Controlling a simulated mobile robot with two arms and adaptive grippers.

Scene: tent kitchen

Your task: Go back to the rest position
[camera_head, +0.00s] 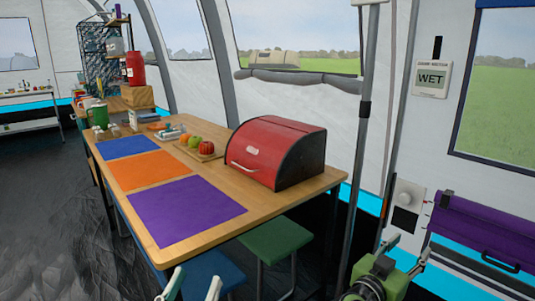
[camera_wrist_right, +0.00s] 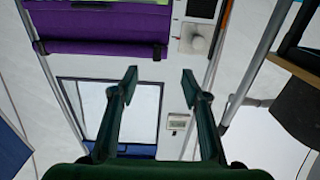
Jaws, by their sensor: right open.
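My left gripper (camera_head: 190,286) shows at the bottom edge of the head view, with only its two pale fingertips in the picture. The tips stand apart with nothing seen between them, in front of the table. My right gripper (camera_head: 405,248) is at the lower right of the head view, a green body with pale fingers. In the right wrist view its two dark green fingers (camera_wrist_right: 160,95) are spread wide and hold nothing. Neither gripper appears to touch the table.
A wooden table (camera_head: 262,218) bears a red bread box (camera_head: 285,150), fruit on a board (camera_head: 200,150) and blue, orange and purple mats (camera_head: 190,212). Green (camera_head: 275,238) and blue (camera_head: 212,270) stools stand below. Dark floor (camera_head: 50,210) is clear at left.

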